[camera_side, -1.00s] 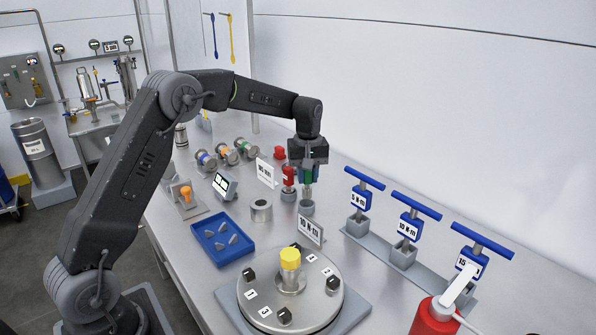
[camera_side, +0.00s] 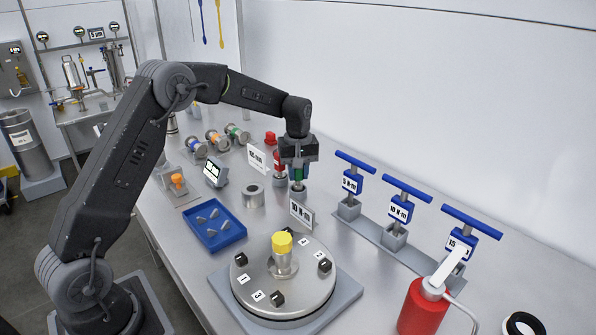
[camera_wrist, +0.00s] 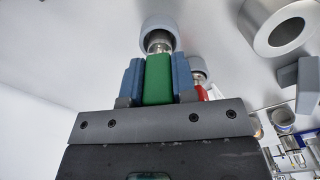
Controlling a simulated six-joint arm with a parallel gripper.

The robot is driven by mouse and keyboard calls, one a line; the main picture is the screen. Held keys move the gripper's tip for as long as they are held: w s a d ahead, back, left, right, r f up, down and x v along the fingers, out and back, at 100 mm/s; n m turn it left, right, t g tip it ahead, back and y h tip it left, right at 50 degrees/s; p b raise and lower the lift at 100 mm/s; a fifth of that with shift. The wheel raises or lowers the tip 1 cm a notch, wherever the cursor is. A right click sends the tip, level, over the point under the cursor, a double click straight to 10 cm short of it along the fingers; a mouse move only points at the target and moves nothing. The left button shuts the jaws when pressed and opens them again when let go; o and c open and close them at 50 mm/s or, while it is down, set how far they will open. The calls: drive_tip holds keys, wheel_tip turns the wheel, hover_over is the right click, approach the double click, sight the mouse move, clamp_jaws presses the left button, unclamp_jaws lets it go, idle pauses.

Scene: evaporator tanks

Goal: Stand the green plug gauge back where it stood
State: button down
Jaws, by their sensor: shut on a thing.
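The green plug gauge (camera_side: 298,174) is upright between the jaws of my gripper (camera_side: 298,170). In the wrist view its green handle (camera_wrist: 158,80) sits between the two blue fingers (camera_wrist: 158,84). Its metal end points at a round grey holder (camera_side: 298,194), which shows in the wrist view (camera_wrist: 160,24) too. The metal end is at the holder's mouth; I cannot tell how far it is inside. A red plug gauge (camera_side: 279,162) stands just left of my gripper.
A small sign (camera_side: 301,212) stands close in front of the holder. A grey ring (camera_side: 253,195) and a blue tray (camera_side: 213,241) lie to the left. Blue-handled torque tools (camera_side: 397,212) stand to the right. A round plate with a yellow-topped post (camera_side: 282,243) is in front.

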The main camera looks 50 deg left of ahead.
drive_tip(key=c, duration=0.8)
unclamp_jaws()
drive_tip(key=shift+c, duration=0.2)
wheel_tip(320, 180, up, 14)
drive_tip(key=s+d+r+m+t, duration=0.1)
drive_tip(key=s+d+r+m, duration=0.2)
drive_tip(key=s+d+r, duration=0.3)
drive_tip(key=s+d+f+m+t, duration=0.1)
drive_tip(key=s+d+f+m, duration=0.1)
drive_tip(key=s, duration=0.6)
drive_tip(key=s+d+f+m+t, duration=0.1)
drive_tip(key=s+d+m+t, duration=0.1)
drive_tip(key=s, duration=0.7)
drive_tip(key=s+d+f+m+t, duration=0.1)
drive_tip(key=s+d+f+m, duration=0.1)
drive_tip(key=s+m, duration=0.3)
drive_tip(key=s+d, duration=0.1)
drive_tip(key=s, duration=0.2)
drive_tip(key=shift+s+d+f+t, duration=0.2)
drive_tip(key=shift+s+f+t, duration=0.1)
drive_tip(key=shift+s+f, duration=0.05)
